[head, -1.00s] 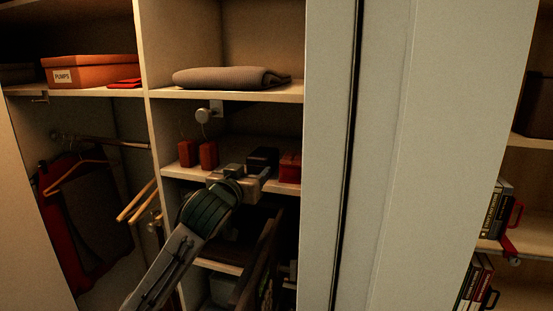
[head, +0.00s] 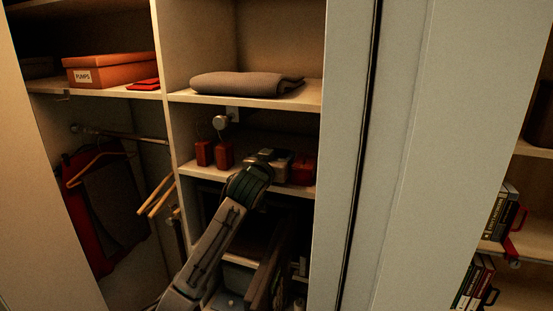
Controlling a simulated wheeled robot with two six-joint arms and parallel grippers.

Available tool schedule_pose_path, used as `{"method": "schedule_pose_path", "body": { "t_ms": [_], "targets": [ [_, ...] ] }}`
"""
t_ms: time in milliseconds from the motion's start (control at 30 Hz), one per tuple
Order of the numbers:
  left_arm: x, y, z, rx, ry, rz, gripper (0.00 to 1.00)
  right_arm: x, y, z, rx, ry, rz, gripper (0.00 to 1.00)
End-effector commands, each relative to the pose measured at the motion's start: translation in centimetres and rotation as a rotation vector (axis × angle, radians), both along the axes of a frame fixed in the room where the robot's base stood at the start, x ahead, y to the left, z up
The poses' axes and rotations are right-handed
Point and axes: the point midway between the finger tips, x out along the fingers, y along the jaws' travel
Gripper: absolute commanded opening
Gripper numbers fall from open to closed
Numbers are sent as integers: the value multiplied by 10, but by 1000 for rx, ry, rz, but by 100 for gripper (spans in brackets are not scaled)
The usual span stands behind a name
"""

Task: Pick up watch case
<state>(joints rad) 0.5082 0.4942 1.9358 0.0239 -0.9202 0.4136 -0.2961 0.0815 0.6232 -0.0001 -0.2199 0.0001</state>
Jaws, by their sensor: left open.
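A small dark box, which may be the watch case (head: 281,152), sits on the middle shelf (head: 190,170), just left of a red box (head: 302,170). My left gripper (head: 279,165) is open at the shelf, right in front of the dark box and hiding most of it. I cannot tell whether the fingers touch it or reach around it. My right gripper is not in view.
Two red tagged items (head: 214,153) stand left of my gripper. A folded grey cloth (head: 247,84) lies on the shelf above. A tall pale panel (head: 345,150) closes off the right side of the cubby. Wooden hangers (head: 156,195) hang to the left.

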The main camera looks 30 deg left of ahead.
Motion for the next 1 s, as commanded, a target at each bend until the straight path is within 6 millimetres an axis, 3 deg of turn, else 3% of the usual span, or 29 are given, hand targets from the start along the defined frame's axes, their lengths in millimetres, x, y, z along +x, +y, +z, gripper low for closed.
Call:
{"method": "schedule_pose_path", "body": {
  "t_ms": [167, 333, 733, 1000],
  "targets": [
    [0, 0, -1, 1, 0, 0, 62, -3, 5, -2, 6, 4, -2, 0],
    [0, 0, -1, 1, 0, 0, 28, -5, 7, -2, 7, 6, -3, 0],
    [0, 0, 3, 2, -3, 1, 28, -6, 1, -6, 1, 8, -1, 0],
    [0, 0, 24, 2, -5, 1, 28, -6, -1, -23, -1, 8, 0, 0]
  ]
}}
